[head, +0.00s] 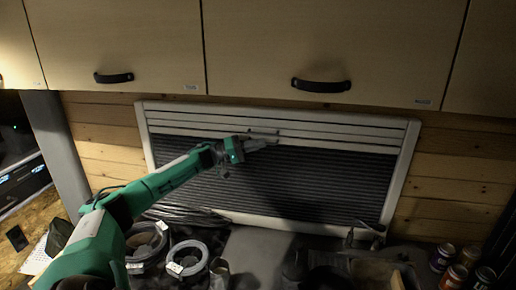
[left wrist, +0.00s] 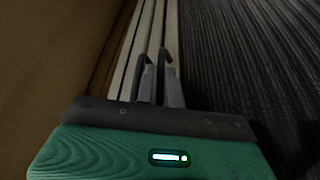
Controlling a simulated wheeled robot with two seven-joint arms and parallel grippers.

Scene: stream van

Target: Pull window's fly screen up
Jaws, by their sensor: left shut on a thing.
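The window (head: 401,175) has a white frame set in the wood-planked wall. A dark pleated screen (head: 300,185), which looks like the fly screen, covers most of it, with pale horizontal bars (head: 340,133) above. My left gripper (head: 263,139) is at the lower pale bar, near the top edge of the dark pleats. In the left wrist view its thin fingers (left wrist: 154,68) are close together against the pale bars, with the dark pleats (left wrist: 245,70) to the right. It is shut on what looks like the screen's bar; the exact grip is hard to see. My right gripper is not in view.
Wooden overhead cabinets (head: 330,45) with black handles hang just above the window. Below it, the dark counter holds coiled cables (head: 188,258), a box (head: 375,272) and several cans (head: 457,277). A grey post (head: 57,150) stands at the left.

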